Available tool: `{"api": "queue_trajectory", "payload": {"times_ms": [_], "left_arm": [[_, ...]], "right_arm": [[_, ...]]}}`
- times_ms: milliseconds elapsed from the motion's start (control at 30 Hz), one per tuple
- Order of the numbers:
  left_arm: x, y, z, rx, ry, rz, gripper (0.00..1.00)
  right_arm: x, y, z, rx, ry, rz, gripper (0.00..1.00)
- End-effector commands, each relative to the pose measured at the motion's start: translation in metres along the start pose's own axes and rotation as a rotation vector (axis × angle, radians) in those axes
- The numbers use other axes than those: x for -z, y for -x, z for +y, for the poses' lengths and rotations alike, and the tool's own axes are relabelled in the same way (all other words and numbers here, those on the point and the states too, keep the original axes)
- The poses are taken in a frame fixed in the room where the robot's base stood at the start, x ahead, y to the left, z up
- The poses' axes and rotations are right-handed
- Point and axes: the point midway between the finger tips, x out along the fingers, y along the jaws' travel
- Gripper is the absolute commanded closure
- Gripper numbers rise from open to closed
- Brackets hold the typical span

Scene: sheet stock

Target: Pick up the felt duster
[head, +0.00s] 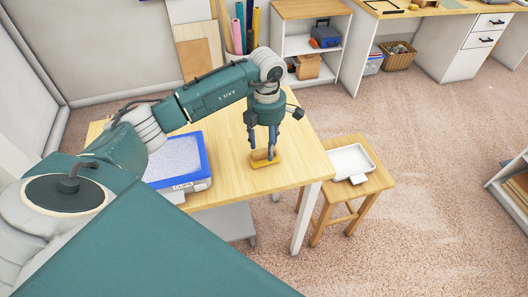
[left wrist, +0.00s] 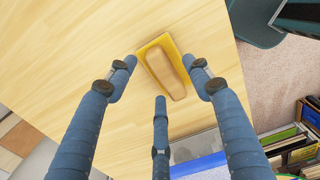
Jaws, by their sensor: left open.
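The felt duster (head: 272,161) lies on the wooden table near its right part. It has a yellow base and a tan, rounded handle on top, which shows in the left wrist view (left wrist: 168,72). My left gripper (head: 262,150) points down right over the duster. In the left wrist view its three blue fingers (left wrist: 160,74) are spread, two on either side of the duster and one nearer below. Nothing is held. I cannot tell whether any finger touches the duster. My right gripper does not show.
A blue-rimmed tray with a pale grey surface (head: 206,157) lies on the table (head: 255,183) left of the duster. A stool (head: 379,183) with a white tray (head: 350,158) stands to the right. White shelves (head: 321,68) stand behind. The tabletop around the duster is clear.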

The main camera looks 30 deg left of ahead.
Motion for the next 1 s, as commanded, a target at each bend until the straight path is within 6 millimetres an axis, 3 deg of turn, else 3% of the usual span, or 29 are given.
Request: {"api": "queue_trajectory", "payload": {"times_ms": [200,400,667,1000], "left_arm": [[0.0,-0.02,0.0,0.001,0.0,0.0,0.49],[0.0,-0.021,0.0,0.0,0.0,-0.002,0.49],[0.0,-0.021,0.0,0.0,0.0,-0.002,0.98],[0.0,-0.02,0.0,0.0,0.0,-0.002,0.98]], "right_arm": [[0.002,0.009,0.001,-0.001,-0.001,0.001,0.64],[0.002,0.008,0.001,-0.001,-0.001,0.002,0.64],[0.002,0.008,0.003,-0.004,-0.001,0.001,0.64],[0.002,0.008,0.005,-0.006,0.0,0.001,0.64]]}}
